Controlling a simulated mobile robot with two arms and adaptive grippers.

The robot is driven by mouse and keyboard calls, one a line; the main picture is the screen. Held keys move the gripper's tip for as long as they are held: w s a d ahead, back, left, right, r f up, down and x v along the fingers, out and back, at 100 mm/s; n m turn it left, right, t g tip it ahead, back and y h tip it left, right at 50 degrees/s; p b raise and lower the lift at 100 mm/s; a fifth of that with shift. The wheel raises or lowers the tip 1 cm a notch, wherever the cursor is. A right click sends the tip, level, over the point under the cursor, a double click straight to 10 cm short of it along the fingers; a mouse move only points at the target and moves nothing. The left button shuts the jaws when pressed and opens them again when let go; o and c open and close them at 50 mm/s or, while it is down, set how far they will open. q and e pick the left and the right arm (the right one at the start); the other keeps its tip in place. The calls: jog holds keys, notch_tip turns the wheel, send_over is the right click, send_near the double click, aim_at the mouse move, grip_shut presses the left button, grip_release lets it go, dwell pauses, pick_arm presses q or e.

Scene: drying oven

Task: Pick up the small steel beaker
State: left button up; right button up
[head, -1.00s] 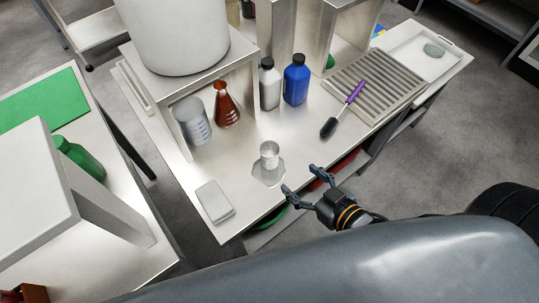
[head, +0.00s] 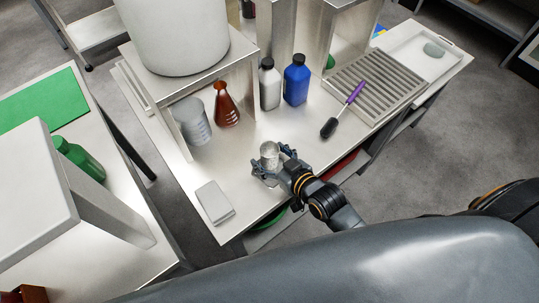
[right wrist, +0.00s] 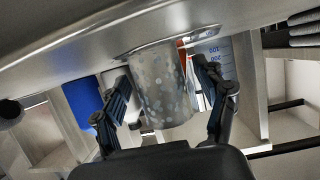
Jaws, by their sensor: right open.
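The small steel beaker (head: 269,152) stands on the steel table (head: 176,184) near its front edge. In the right wrist view the beaker (right wrist: 161,85) shows between the two fingers, in an upside-down picture. My right gripper (head: 270,164) is open around the beaker, with one finger at each side. In the right wrist view a gap shows between the beaker and the right-hand finger; whether the left-hand finger touches is unclear. My right gripper (right wrist: 168,98) partly hides the beaker's lower part in the head view. My left gripper is not in view.
Behind the beaker stand a red flask (head: 226,108), a clear graduated beaker (head: 191,122), a white bottle (head: 269,86) and a blue bottle (head: 296,82). A purple-handled brush (head: 342,109) lies to the right. A grey flat box (head: 214,201) lies to the left.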

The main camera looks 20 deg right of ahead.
jog(key=shift+w+a+f, duration=0.1)
jog(key=shift+w, duration=0.1)
jog(key=shift+s, duration=0.1)
jog(key=c, duration=1.3)
jog(key=shift+o, duration=0.2)
jog(key=shift+r, duration=0.2)
jog(key=shift+r, duration=1.1)
jog(key=s+a+r+p, duration=0.1)
jog(key=s+a+r, duration=0.2)
jog(key=s+r, duration=0.7)
jog(key=s, duration=0.3)
jog(key=shift+s+a+r, duration=0.15)
jog(key=shift+s+r, duration=0.05)
